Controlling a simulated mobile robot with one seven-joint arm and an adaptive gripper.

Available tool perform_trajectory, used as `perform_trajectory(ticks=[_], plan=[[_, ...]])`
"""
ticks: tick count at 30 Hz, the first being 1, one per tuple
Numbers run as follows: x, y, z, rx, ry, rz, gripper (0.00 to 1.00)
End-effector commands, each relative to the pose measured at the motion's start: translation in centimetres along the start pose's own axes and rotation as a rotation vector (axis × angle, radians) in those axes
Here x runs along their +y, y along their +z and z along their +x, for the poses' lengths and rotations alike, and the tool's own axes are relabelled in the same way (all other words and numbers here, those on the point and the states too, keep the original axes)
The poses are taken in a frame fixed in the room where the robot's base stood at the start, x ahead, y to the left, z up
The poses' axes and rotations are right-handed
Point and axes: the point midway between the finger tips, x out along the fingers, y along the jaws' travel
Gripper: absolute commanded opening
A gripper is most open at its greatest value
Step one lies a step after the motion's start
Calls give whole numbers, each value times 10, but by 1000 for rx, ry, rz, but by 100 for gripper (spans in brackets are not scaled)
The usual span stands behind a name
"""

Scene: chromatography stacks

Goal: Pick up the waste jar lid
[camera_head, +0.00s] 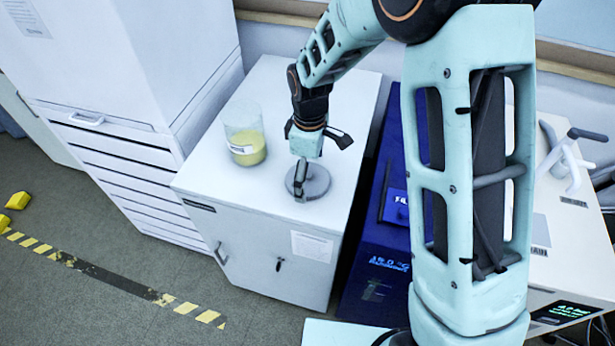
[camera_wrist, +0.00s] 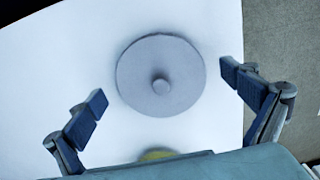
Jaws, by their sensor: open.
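The waste jar lid is a grey disc (camera_head: 318,184) with a small round knob, lying flat on top of a white cabinet. In the wrist view the lid (camera_wrist: 142,75) lies ahead of my fingers with its knob facing me. My gripper (camera_head: 300,192) is above the lid in the head view and hides part of it. In the wrist view my gripper (camera_wrist: 165,92) is open, its two fingers wide apart on either side of the lid, and nothing is between them. The glass jar (camera_head: 245,138) with yellow contents stands to the left of the lid, uncovered.
The white cabinet (camera_head: 262,235) has bare room on its top around the lid and jar. A tall white unit (camera_head: 150,60) stands at left. A dark blue device (camera_head: 385,245) is at right. Hazard tape (camera_head: 130,285) marks the floor.

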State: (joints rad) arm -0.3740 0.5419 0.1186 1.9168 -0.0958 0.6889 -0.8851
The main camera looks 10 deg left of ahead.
Motion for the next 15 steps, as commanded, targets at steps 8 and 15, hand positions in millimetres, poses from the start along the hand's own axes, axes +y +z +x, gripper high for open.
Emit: perform_trajectory(ticks=[8,15], plan=[[0,0,2,0,1,1,97],[0,0,2,0,1,1,70]])
